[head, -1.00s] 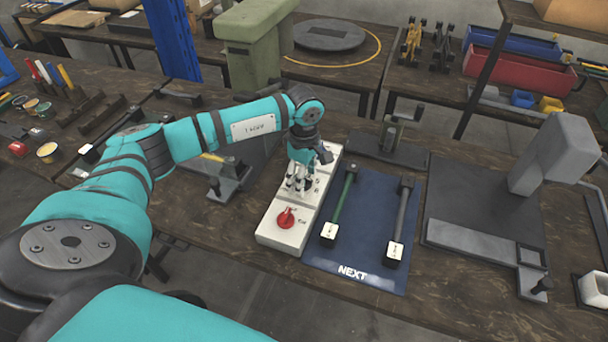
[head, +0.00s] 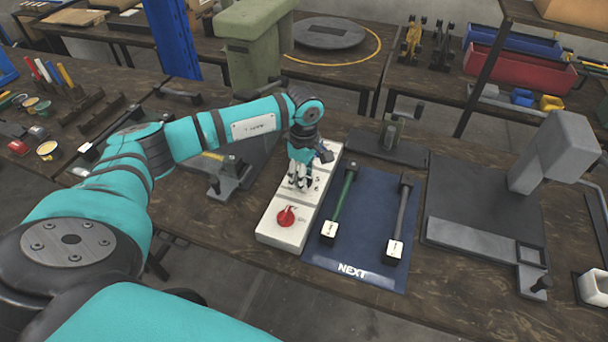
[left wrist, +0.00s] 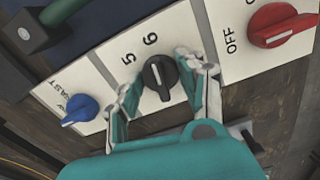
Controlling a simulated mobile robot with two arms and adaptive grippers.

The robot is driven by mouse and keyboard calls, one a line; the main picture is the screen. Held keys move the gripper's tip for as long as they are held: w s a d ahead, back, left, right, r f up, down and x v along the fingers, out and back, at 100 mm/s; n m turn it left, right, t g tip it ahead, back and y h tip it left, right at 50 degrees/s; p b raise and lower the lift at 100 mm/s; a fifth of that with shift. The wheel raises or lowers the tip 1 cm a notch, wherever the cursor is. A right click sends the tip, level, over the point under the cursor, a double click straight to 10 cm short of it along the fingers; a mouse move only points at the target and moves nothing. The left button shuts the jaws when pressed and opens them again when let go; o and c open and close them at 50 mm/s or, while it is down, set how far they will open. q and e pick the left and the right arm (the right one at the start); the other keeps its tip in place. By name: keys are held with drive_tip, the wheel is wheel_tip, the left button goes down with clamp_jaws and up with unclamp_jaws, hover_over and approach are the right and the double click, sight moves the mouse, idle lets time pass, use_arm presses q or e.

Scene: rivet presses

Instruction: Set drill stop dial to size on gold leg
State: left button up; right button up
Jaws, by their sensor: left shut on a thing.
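The white control panel (head: 283,228) lies on the bench. Its black dial (left wrist: 160,74) sits in the middle section in the left wrist view, with printed 5 and 6 beside it. The dial's white line points roughly toward the 6. My left gripper (head: 300,186) is over that middle section, shut on the black dial, with one finger on each side of it; the fingers also show in the left wrist view (left wrist: 158,92). A gold-coloured stand (head: 413,42) is on the back table, small in view; I cannot read a size on it. My right gripper is not in view.
A red knob (head: 286,216) marked OFF and a blue knob (left wrist: 80,109) flank the dial. A blue mat (head: 355,255) to the right holds a green-shafted tool (head: 342,203) and a grey-shafted one (head: 401,215). A grey press (head: 556,150) stands farther right.

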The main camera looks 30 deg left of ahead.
use_arm(q)
drive_tip(key=n+b, duration=0.1)
drive_tip(key=n, duration=0.3)
drive_tip(key=n+b, duration=0.1)
drive_tip(key=n, duration=0.4)
drive_tip(key=shift+b, duration=0.35)
drive_tip(key=n, duration=0.5)
drive_tip(key=shift+n+b, duration=0.3)
drive_tip(key=shift+n, duration=0.1)
drive_tip(key=n, duration=0.4)
drive_tip(key=shift+n, duration=0.7)
drive_tip(key=o, duration=1.2)
drive_tip(key=shift+r, duration=0.1)
